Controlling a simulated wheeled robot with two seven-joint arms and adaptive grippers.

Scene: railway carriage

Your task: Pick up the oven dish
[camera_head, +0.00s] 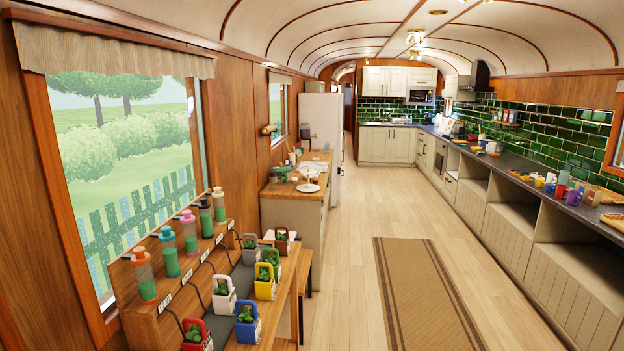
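I cannot make out an oven dish for certain in the head view. A dark-fronted appliance that looks like an oven (440,156) is set into the right-hand row of cabinets, far down the carriage. The long dark worktop (533,176) above that row holds many small items, too small to tell apart at the far end. Neither of my grippers shows in the view.
A brown rug (427,295) lies on the clear wooden floor (345,270) down the middle. On the left stand a wooden shelf (160,320) with bottles and small potted plants, a wood-topped counter (290,188) and a white fridge (322,135). Open-fronted cabinets (565,275) line the right.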

